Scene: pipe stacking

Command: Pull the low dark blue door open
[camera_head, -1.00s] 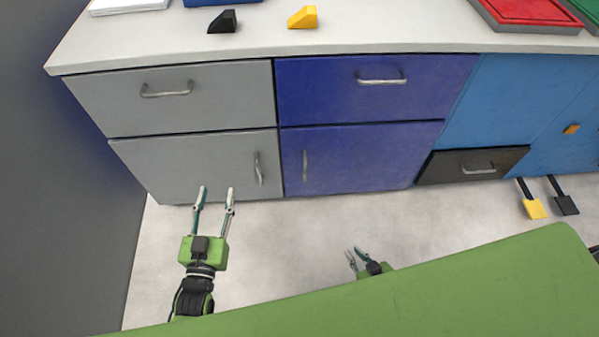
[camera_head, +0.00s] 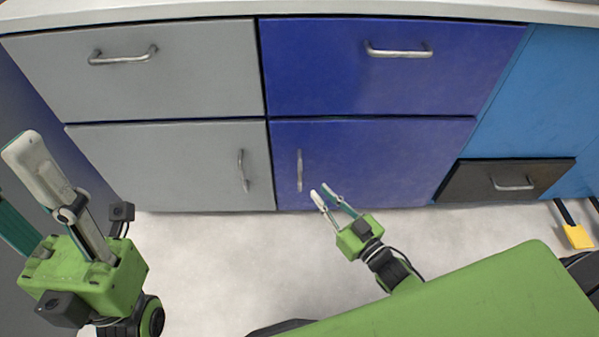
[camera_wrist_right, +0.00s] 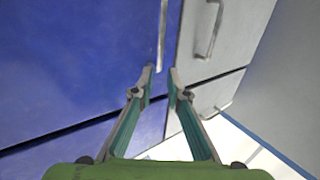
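The low dark blue door (camera_head: 400,160) is shut, with a vertical metal handle (camera_head: 299,170) near its left edge. In the right wrist view the door (camera_wrist_right: 75,65) fills the left, and its handle (camera_wrist_right: 162,35) stands just beyond the fingertips. My right gripper (camera_head: 322,190) is just right of and below the handle. It is open, with a gap between its fingertips (camera_wrist_right: 161,76), and holds nothing. I cannot tell whether a finger touches the handle. My left gripper (camera_head: 14,178) is at the left picture edge, open and empty, with one finger partly cut off.
A dark blue drawer (camera_head: 380,70) is above the door. A grey door (camera_head: 165,165) and grey drawer (camera_head: 190,65) are to the left, both shut. A dark drawer (camera_head: 480,182) and a yellow-ended handle (camera_head: 577,236) are to the right. Pale floor (camera_head: 220,250) is clear.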

